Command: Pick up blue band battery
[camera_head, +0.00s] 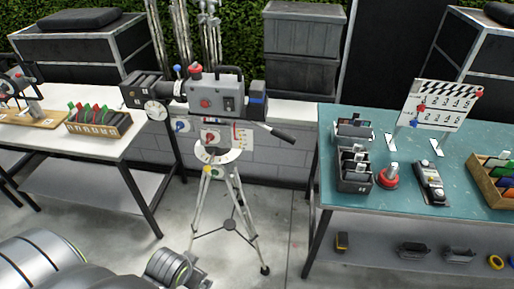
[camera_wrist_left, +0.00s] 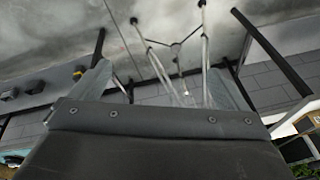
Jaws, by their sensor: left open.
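A dark block with a blue band (camera_head: 258,98) sits at the right end of the grey film camera (camera_head: 212,95), which stands on a tripod. I take this for the blue band battery, but it is small. A black slotted box (camera_head: 343,181) on the teal table holds several dark blocks with pale tops; I cannot make out their bands. My left gripper (camera_wrist_left: 160,68) is open and empty in the left wrist view, its fingers wide apart, with the floor and tripod legs beyond. The battery is not clearly seen there. My right gripper is not in view.
The teal table (camera_head: 405,212) carries a red round button (camera_head: 388,175), a clapperboard (camera_head: 441,104) and a wooden crate (camera_head: 482,186). A white table (camera_head: 50,143) at left holds a wooden rack (camera_head: 107,130). The tripod (camera_head: 234,195) stands on open floor between the tables.

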